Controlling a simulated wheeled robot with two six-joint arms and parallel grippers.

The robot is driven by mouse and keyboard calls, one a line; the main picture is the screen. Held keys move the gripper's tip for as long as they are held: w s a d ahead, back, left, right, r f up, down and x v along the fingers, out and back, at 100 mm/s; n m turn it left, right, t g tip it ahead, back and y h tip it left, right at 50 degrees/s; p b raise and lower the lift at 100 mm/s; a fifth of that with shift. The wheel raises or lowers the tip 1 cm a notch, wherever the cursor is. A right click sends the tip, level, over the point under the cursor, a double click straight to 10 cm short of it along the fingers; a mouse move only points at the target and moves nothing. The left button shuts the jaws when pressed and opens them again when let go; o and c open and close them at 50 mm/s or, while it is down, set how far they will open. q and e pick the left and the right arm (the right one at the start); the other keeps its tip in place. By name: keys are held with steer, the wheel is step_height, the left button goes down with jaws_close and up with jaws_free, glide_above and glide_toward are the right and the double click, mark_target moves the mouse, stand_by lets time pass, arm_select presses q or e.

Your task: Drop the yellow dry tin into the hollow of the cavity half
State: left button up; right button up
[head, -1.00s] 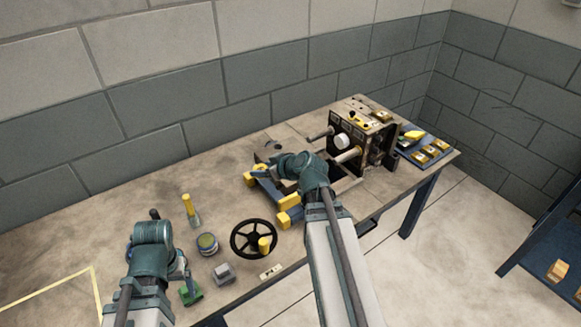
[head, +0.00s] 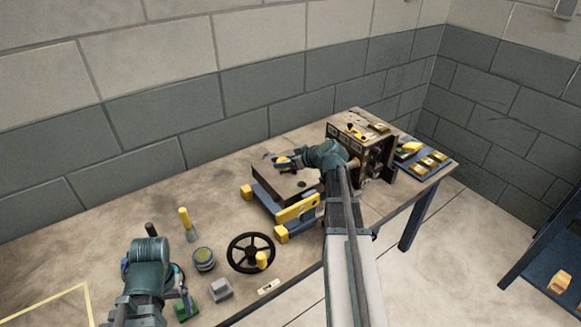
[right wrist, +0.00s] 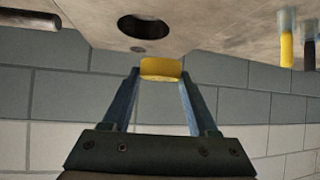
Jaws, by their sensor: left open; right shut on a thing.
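The yellow dry tin (right wrist: 160,70) is between the two fingers of my right gripper (right wrist: 160,78), shut on it. In the head view my right gripper (head: 283,161) is over the tan block of the cavity half (head: 280,182), which rests on a blue cradle with yellow corners. The dark round hollow (right wrist: 143,27) shows in the right wrist view, beyond the tin and apart from it. My right wrist covers part of the block in the head view. My left gripper (head: 181,282) is open, low at the front left, partly hidden by its wrist.
A press (head: 358,150) with a dark tie bar (right wrist: 28,19) stands right of the block. A black handwheel (head: 250,253), round tin (head: 203,259), grey block (head: 219,288), green item (head: 187,309) and yellow-handled tool (head: 186,222) stand on the bench. A blue tray (head: 425,165) lies at right.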

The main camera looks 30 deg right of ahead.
steer(key=d+f+b, duration=0.1)
steer(key=w+d+f+b, duration=0.1)
steer(key=f+b, duration=0.1)
steer(key=shift+d+f, duration=0.2)
steer(key=shift+f, duration=0.05)
arm_select(q)
step_height(320, 180, down, 4)
steer(key=shift+r+b, duration=0.1)
steer(key=shift+b, duration=0.25)
arm_select(e)
steer(key=shift+f, duration=0.15)
arm_select(q)
steer(key=shift+f+b, duration=0.6)
arm_select(e)
steer(key=shift+f, duration=0.55)
steer(key=o, duration=1.3)
